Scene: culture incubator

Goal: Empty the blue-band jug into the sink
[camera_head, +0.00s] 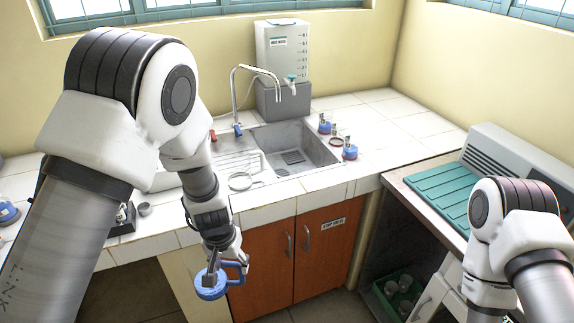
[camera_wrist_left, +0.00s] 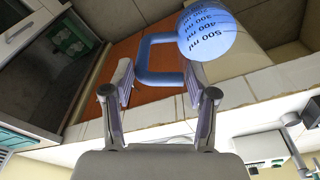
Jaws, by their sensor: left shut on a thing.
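A blue jug (camera_head: 211,286) with an angular handle hangs in front of the counter, below its front edge. In the left wrist view the jug (camera_wrist_left: 214,35) shows dark millilitre marks, and its blue handle (camera_wrist_left: 158,77) lies between my fingers. My left gripper (camera_head: 222,262) is shut on this handle; it also shows in the left wrist view (camera_wrist_left: 158,90). I cannot tell a separate band, the tilt or the contents. The grey sink basin (camera_head: 318,152) is set in the white counter, up and to the right of the jug. My right gripper is out of view.
A tall tap (camera_head: 236,100) rises behind the sink, near a white water tank (camera_head: 283,55). Small blue-based vessels (camera_head: 350,151) stand right of the basin. Orange cabinet doors (camera_head: 320,250) are below.

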